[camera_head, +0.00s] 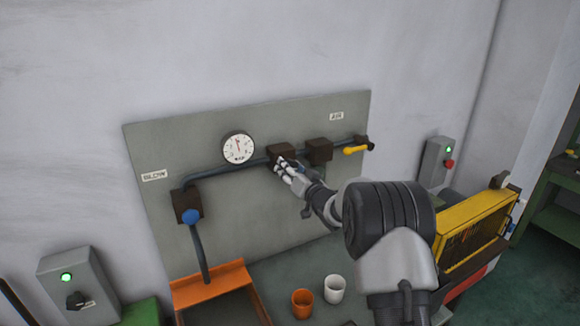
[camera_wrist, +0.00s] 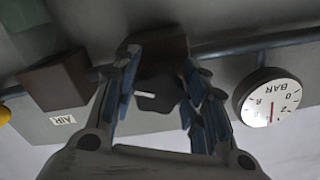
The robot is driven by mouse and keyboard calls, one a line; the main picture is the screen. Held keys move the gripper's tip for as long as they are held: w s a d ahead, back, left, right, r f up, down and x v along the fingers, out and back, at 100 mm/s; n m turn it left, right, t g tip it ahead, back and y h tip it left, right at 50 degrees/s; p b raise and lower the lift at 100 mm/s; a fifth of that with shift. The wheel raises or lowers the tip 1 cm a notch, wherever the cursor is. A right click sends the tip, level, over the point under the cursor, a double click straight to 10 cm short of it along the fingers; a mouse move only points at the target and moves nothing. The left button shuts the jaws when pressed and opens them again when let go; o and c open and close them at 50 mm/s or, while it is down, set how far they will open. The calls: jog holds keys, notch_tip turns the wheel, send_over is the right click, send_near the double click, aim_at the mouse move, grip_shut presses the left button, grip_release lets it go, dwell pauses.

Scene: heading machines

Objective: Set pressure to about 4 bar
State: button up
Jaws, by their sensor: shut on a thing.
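The round white pressure gauge (camera_head: 238,148) sits on the grey wall panel. Its red needle points roughly straight up; the exact reading is too small to tell. The gauge also shows upside down in the wrist view (camera_wrist: 280,98), at the right. The dark regulator block (camera_head: 281,153) is right of the gauge on the pipe. My gripper (camera_head: 286,168) is at its front. In the wrist view, my gripper's fingers (camera_wrist: 165,100) are on both sides of a dark knob (camera_wrist: 158,90) with a white mark, and shut on it. In the head view the fingers hide the knob.
A second dark block (camera_head: 319,151) and a yellow-handled valve (camera_head: 356,150) are to the right. A blue knob (camera_head: 191,216) is at the left. Below are an orange cup (camera_head: 302,303), a white cup (camera_head: 334,289) and an orange bin (camera_head: 212,287).

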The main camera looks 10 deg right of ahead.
jog(key=shift+m+p, duration=0.45)
jog(key=shift+m, duration=0.75)
jog(key=o, duration=1.1)
jog(key=shift+s, duration=0.15)
jog(key=v, duration=1.1)
jog(key=shift+s+d+r, duration=0.1)
jog(key=shift+s, duration=0.25)
